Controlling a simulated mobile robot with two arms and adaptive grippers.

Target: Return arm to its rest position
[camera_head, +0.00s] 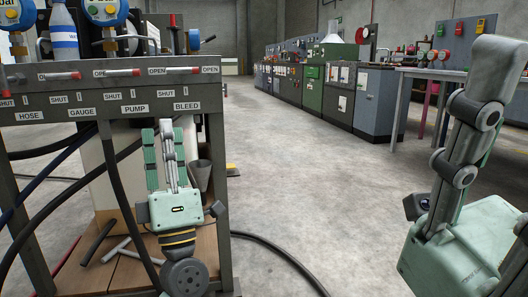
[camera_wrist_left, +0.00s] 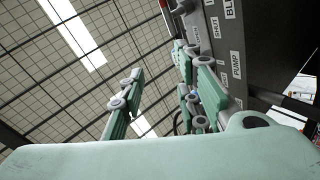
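My left gripper (camera_head: 166,142) is in front of the valve panel (camera_head: 70,118), below the PUMP and BLEED labels, with its fingers pointing up. In the left wrist view its fingers (camera_wrist_left: 158,68) stand apart with nothing between them, so it is open and empty. The panel's edge shows close beside the fingers on the right of that view; whether they touch it I cannot tell. My right gripper (camera_head: 472,130) is at the right edge of the head view, over open floor. One raised finger and part of its green body show; the rest is cut off.
Red-handled valves (camera_head: 122,73) line the panel top, with gauges (camera_head: 105,12) and a blue-labelled bottle (camera_head: 64,35) behind. Black hoses (camera_head: 112,190) hang in front. A wooden shelf (camera_head: 130,272) holds loose rods. Floor (camera_head: 310,170) in the middle is mostly clear; cabinets (camera_head: 378,100) stand behind.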

